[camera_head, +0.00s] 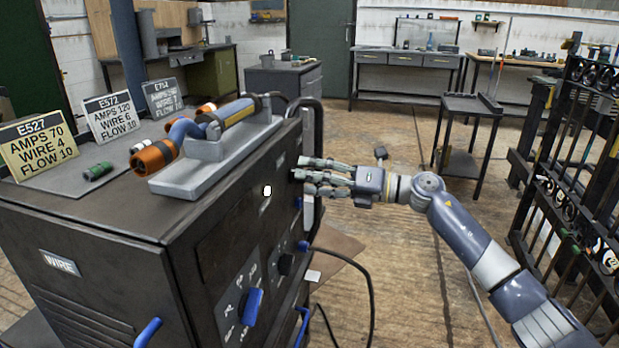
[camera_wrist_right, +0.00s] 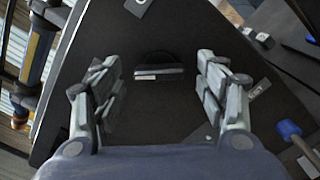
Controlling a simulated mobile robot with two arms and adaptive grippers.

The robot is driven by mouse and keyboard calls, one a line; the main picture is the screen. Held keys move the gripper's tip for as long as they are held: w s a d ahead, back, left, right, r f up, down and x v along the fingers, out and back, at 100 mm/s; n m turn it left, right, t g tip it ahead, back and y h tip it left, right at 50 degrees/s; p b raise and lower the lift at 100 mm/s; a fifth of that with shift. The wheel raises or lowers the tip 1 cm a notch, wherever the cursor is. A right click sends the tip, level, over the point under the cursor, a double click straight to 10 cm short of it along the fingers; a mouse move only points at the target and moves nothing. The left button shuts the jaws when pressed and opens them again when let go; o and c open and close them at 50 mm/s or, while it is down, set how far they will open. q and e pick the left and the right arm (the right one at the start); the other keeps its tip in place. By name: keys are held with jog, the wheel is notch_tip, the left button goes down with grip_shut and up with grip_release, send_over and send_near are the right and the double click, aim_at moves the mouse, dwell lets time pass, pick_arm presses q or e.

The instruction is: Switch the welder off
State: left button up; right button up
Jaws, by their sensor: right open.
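The welder (camera_head: 110,218) is a large dark cabinet at the left of the head view, with blue-handled knobs and a small white light (camera_head: 267,191) on its front face. My right gripper (camera_head: 305,173) is close to the upper part of that face, fingers pointing at it. In the right wrist view its fingers are open and apart, with nothing between them. Beyond them on the dark panel is a small switch-like part (camera_wrist_right: 158,72) with a pale strip, roughly centred between the fingertips. I cannot tell which way it is set. The gripper hides this part in the head view. My left gripper is out of view.
A welding torch rests in a grey holder (camera_head: 190,181) on the welder's top, beside number signs (camera_head: 38,148). A blue knob (camera_head: 252,306) sits lower on the face. A black cable (camera_head: 371,290) hangs in front. Black iron gates (camera_head: 575,160) stand at right; floor between is mostly clear.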

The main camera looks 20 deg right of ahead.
jog(key=v, duration=1.1)
jog(key=shift+s+d, duration=0.1)
